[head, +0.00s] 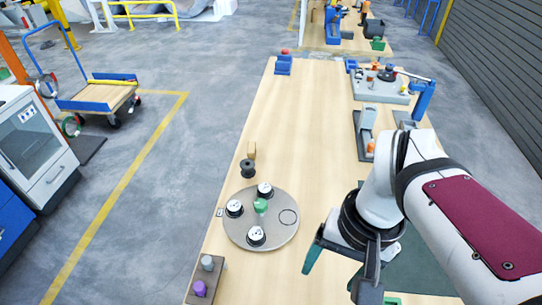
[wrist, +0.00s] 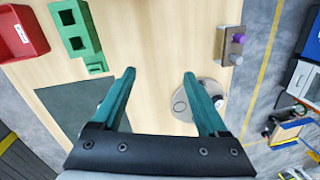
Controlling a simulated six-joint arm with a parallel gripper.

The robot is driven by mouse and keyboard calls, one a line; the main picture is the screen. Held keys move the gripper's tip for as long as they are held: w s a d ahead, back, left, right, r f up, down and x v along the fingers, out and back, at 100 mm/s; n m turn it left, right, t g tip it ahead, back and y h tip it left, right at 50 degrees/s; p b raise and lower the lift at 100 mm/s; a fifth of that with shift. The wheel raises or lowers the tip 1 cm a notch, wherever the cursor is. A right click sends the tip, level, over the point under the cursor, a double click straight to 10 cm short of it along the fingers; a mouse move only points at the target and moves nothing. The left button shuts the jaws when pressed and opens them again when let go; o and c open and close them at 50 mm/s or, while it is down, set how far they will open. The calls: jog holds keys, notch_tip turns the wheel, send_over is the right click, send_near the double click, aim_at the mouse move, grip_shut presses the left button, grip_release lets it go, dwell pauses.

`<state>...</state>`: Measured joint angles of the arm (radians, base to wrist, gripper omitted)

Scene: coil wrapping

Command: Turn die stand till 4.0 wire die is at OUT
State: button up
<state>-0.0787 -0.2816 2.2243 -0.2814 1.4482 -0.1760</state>
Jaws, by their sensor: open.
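The die stand (head: 270,236) is a round grey turntable on the wooden bench, with a green knob (head: 260,206) at its centre. Three white-faced dies with dark sides sit on it: one at the back (head: 265,190), one at the left (head: 235,208) and one at the front (head: 256,235). Their markings are too small to read. An empty ring mark shows at its right. A small label (head: 220,212) lies by its left edge, unreadable. My gripper (head: 338,280) is open and empty, right of the stand. In the wrist view, its right finger partly hides the stand (wrist: 182,104).
A black spool (head: 248,169) and a wooden block (head: 252,150) stand behind the die stand. A holder with grey and purple knobs (head: 205,279) is at the front left. A red bin (wrist: 21,33) and green block (wrist: 76,27) show in the wrist view. The bench middle is clear.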

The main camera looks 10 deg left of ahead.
jog(key=w+a+r+n, duration=0.2)
jog(key=w+a+n, duration=0.1)
jog(key=w, duration=0.6)
jog(key=n+h, duration=0.1)
jog(key=n, duration=0.7)
send_over(260, 203)
notch_tip(260, 203, down, 8)
notch_tip(260, 203, down, 14)
jog(key=shift+f, duration=0.1)
grip_shut()
